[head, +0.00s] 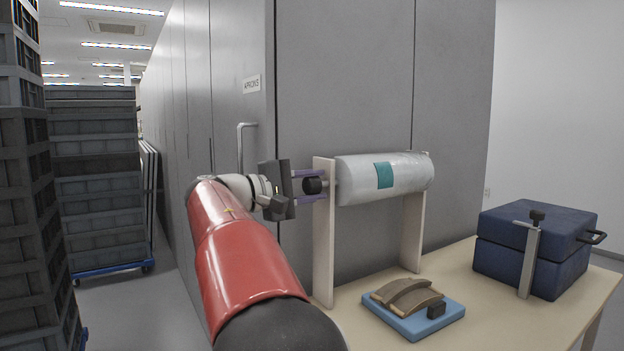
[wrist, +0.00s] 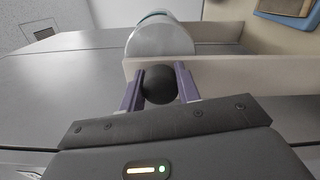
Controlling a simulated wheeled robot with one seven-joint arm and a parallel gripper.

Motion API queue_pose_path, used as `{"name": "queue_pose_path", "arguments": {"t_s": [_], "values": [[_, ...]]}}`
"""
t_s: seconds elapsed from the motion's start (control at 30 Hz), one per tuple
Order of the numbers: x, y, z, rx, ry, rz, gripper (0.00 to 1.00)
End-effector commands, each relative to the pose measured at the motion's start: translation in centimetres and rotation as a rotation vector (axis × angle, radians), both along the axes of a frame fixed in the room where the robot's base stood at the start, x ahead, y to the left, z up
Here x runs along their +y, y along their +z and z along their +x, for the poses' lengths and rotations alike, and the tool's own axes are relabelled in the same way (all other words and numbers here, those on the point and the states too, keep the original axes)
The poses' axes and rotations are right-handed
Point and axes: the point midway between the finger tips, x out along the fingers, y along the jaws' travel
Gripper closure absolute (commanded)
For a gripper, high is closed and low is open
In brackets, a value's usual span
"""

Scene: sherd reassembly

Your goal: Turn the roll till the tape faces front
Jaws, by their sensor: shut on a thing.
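The roll (head: 400,178) is a pale, shiny cylinder lying level between two upright boards on the table. A teal patch of tape (head: 384,175) shows on its side, toward the head camera and left of the roll's middle. A dark round knob (head: 312,185) sticks out at the roll's left end, outside the left board. My gripper (head: 308,186) is shut on the knob, with a purple finger on either side. In the wrist view the knob (wrist: 159,85) sits between the fingers, and the roll's end (wrist: 160,38) shows beyond the board with a teal edge on top.
The left board (head: 323,240) stands close beside my fingers. A blue pad (head: 408,322) with curved brown sherds (head: 410,294) lies in front of the roll. A dark blue case (head: 535,245) stands on the table (head: 500,325) at right. Grey cabinets (head: 345,80) rise close behind.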

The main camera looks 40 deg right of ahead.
Motion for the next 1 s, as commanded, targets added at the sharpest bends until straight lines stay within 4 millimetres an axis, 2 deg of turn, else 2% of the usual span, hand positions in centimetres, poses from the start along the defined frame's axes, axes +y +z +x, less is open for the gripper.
{"name": "queue_pose_path", "arguments": {"t_s": [0.63, 0.67, 0.8, 1.0], "values": [[0.08, -0.06, 0.09, 0.056, 0.003, 0.004, 0.9], [0.08, -0.06, 0.09, 0.056, 0.003, 0.004, 0.66], [0.06, -0.05, 0.07, 0.055, 0.002, 0.004, 0.48], [0.03, -0.02, 0.04, 0.054, 0.001, 0.003, 0.46]]}}
